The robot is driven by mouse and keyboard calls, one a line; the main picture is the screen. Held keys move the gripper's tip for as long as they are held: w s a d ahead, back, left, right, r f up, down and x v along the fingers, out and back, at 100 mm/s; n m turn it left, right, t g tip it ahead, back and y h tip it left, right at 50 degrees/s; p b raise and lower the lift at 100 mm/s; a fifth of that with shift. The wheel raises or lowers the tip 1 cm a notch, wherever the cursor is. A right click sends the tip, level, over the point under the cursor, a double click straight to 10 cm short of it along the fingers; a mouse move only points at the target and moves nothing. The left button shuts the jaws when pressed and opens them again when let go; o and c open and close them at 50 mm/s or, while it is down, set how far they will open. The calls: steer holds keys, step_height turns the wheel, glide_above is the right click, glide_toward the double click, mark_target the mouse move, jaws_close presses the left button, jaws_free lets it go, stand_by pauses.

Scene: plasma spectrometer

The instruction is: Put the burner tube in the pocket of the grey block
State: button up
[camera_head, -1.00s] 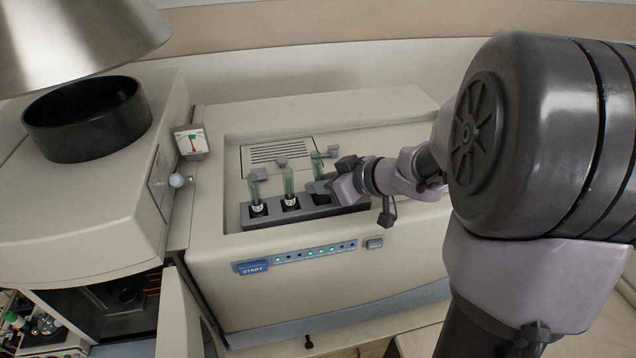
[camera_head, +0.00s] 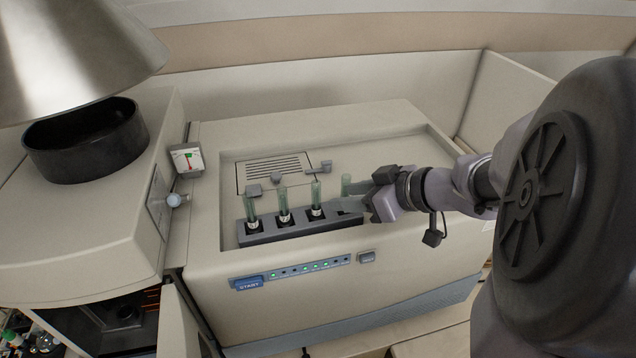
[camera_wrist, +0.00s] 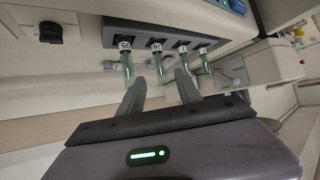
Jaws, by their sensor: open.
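A dark grey block (camera_head: 290,229) sits in the recess on top of the beige instrument. Several clear greenish tubes stand upright in its pockets, such as the leftmost one (camera_head: 252,203). I cannot tell which tube, if any, is the burner tube. My gripper (camera_head: 350,204) is at the block's right end, in front of the rightmost tube (camera_head: 346,184), and partly hides it. The wrist view shows my gripper (camera_wrist: 162,84) open, its two fingers apart, with tubes beyond and between the tips. The block (camera_wrist: 155,30) also shows there, with numbered labels by the tubes. Contact cannot be told.
Small grey tabs (camera_head: 326,167) stand behind the block near a vent grille (camera_head: 272,172). A blue START button (camera_head: 248,284) and green lights are on the front panel. The recess left of the block is narrow.

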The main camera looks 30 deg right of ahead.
steer(key=w+d+r+m+t+h, duration=0.1)
steer(key=w+r+m+t+h, duration=0.15)
steer(key=r+h, duration=0.2)
steer(key=w+d+r+m+t+h, duration=0.1)
steer(key=d+r+m+h, duration=0.1)
steer(key=r+m+h, duration=0.3)
steer(key=s+a+f+m+g+y, duration=0.1)
steer(key=s+a+f+g+y, duration=0.25)
steer(key=s+a, duration=0.6)
steer(key=s+a+f+m+g+y, duration=0.1)
steer(key=s+a+f+g+y, duration=0.3)
steer(key=s+a, duration=0.6)
step_height(320, 180, down, 38)
steer(key=w+a+b, duration=0.1)
steer(key=b, duration=3.6)
steer(key=shift+f+h+b, duration=0.25)
steer(key=shift+h+b, duration=0.1)
steer(key=shift+h, duration=0.05)
